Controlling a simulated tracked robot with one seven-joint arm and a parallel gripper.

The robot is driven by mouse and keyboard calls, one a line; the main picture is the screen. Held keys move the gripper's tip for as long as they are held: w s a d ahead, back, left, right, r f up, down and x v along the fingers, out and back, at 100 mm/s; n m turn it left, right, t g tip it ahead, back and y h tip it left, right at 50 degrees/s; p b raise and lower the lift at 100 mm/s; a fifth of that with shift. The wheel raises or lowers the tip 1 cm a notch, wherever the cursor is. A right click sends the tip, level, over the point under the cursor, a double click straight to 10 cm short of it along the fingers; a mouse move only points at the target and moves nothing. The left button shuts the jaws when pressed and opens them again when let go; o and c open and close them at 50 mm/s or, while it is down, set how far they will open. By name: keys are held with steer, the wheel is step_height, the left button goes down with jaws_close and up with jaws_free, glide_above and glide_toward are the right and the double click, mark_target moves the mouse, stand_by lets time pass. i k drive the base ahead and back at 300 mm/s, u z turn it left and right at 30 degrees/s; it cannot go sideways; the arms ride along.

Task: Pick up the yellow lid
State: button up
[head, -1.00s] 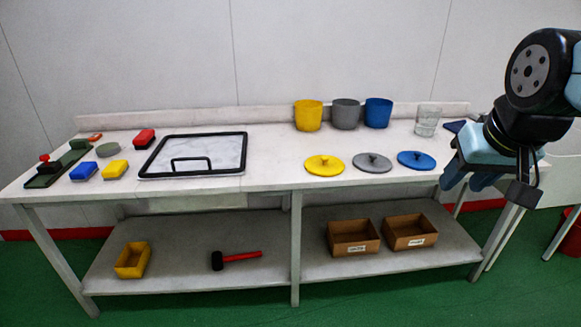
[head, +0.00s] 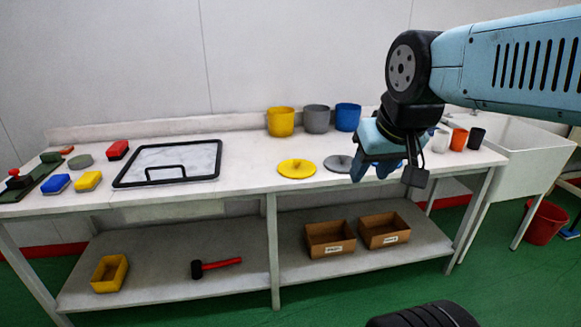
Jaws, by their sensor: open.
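The yellow lid (head: 297,169) is a flat round disc with a small knob. It lies on the white bench (head: 240,182), in front of the yellow pot (head: 281,122). The grey lid (head: 339,163) lies just right of it, partly hidden by my gripper. My gripper (head: 372,176) is open, with its fingers pointing down, to the right of the yellow lid and apart from it in the picture. It covers the place where the blue lid showed earlier. I see nothing between the fingers.
Grey (head: 316,119) and blue (head: 347,117) pots stand behind the lids. A black-framed board with a handle (head: 168,163) lies left of the yellow lid. Cups (head: 459,139) and a sink (head: 528,147) are at the right. Cardboard boxes (head: 330,238) sit on the lower shelf.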

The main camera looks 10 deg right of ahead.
mark_target(292, 168)
steer(key=u, duration=0.05)
steer(key=i, duration=1)
steer(key=z, duration=0.05)
